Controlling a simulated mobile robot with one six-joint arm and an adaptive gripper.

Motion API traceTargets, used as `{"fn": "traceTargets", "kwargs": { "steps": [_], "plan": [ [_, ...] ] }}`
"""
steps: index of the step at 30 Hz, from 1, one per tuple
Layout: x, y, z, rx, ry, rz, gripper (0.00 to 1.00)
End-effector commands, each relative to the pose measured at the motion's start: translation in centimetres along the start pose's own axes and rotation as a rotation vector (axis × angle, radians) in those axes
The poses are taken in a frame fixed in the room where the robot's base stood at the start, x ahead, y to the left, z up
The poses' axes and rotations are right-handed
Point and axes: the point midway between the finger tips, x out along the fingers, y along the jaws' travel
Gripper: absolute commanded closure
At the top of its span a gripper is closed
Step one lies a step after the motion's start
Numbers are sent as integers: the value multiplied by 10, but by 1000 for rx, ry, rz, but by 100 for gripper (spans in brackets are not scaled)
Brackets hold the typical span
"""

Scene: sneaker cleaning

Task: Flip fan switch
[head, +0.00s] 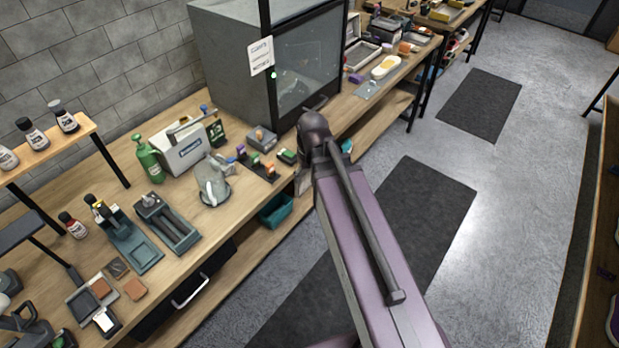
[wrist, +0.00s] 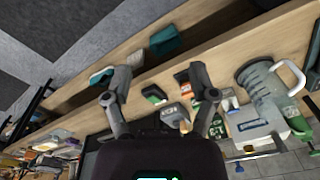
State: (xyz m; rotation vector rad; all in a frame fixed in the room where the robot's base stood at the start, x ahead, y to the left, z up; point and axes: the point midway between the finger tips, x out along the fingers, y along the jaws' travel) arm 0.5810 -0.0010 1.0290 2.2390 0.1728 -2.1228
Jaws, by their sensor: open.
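A grey booth-like cabinet (head: 228,55) with a dark-framed glass front and a white paper note stands at the back of the bench. A small grey box (head: 262,138) with an orange-brown part on top sits on the bench in front of it. I cannot tell for sure which part is the fan switch. My gripper (wrist: 158,86) is open and empty in the wrist view, its two fingers spread above the bench's front edge. A small dark block with a green top (wrist: 153,94) shows between the fingers. In the head view my arm hides most of the gripper.
The bench (head: 120,195) also bears a grey jug (head: 213,180), a green spray bottle (head: 147,158) and a white box-shaped machine (head: 178,148). A teal bin (head: 276,210) is on the lower shelf. The floor with dark mats (head: 430,200) is clear at right.

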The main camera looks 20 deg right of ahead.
Motion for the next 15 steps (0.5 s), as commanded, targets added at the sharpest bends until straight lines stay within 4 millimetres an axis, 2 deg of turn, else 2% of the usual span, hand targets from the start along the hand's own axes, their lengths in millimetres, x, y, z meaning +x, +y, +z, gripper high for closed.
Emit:
{"fn": "traceTargets", "kwargs": {
  "steps": [6, 15],
  "plan": [
    [-3, -2, 15, 39, -19, 15, 26],
    [-3, -2, 17, 47, -23, 17, 26]
  ]
}}
